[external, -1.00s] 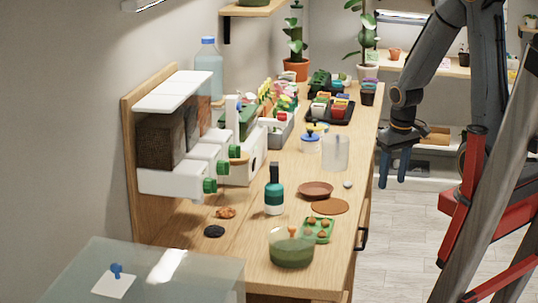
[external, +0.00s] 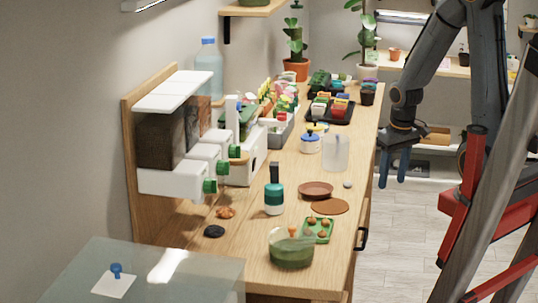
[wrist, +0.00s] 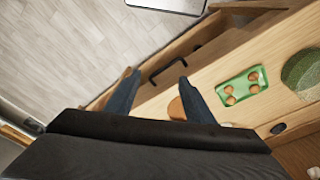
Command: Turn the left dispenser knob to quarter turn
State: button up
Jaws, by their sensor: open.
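The dispenser (external: 158,183) is a row of white units with dark bins, mounted on a wooden back panel at the left. Its left knob (external: 209,186), green, sits on the front of the nearest unit; its exact angle is too small to read. Two more green knobs, the middle one (external: 222,167) and the far one (external: 236,141), sit behind it. My gripper (external: 393,178) is open and empty, with blue fingers pointing down off the bench's right edge, well away from the knobs. In the wrist view my gripper (wrist: 157,80) shows spread fingers over the bench edge; no knob shows there.
The wooden bench (external: 262,243) holds a green bowl (external: 290,252), a green tray (external: 318,230) with brown pieces, a teal bottle (external: 274,197), a brown saucer (external: 316,190) and a clear cup (external: 335,153). A black drawer handle (external: 362,238) sticks out of the bench front.

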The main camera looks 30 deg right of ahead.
aim_at(211, 186)
jog(key=w+a+f+n+t+y+b, duration=0.15)
jog(key=w+a+n+t, duration=0.35)
jog(key=a, duration=0.5)
jog(key=w+a+n+t+y, duration=0.2)
jog(key=w+a+n, duration=0.4)
jog(key=a, duration=0.5)
jog(key=s+a+r+n+t+y+b, duration=0.1)
jog(key=s+a+r+n+y, duration=0.25)
jog(key=a, duration=0.45)
jog(key=s+a+r+n+t+y, duration=0.1)
jog(key=s+a+r+n+y, duration=0.1)
jog(key=a+n+y, duration=0.35)
jog(key=s+a+r+n+t+y+b, duration=0.1)
jog(key=s+a+r+n+y, duration=0.15)
jog(key=a, duration=0.75)
jog(key=p+x, duration=0.2)
jog(key=x, duration=0.5)
jog(key=shift+w+f+m+g+h+p, duration=0.2)
jog(key=shift+f+m+g+h+p, duration=0.1)
jog(key=shift+f+m+p, duration=0.1)
jog(key=shift+c, duration=0.5)
jog(key=c, duration=1)
jog(key=shift+o, duration=0.2)
